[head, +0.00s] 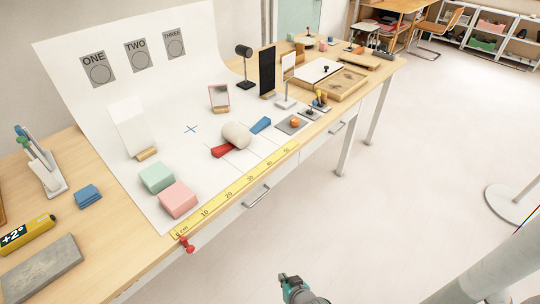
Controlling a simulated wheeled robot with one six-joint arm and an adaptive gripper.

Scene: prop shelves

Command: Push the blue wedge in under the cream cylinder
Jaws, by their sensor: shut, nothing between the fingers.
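The cream cylinder (237,135) lies on its side on the white paper sheet of the table. The blue wedge (261,125) lies just to its right, close against or beside it; I cannot tell whether they touch. A red wedge (222,151) lies at the cylinder's left front side, its inner end close to the cylinder. My gripper (286,280) is at the bottom of the head view, off the table's front edge and well away from the wedges. It is shut and empty.
A yellow ruler (238,189) runs along the table's front edge, with a red pin (186,244) at its near end. Green (157,177) and pink (178,199) blocks stand left of the cylinder. An orange ball (295,122) sits to the right. Open floor lies before the table.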

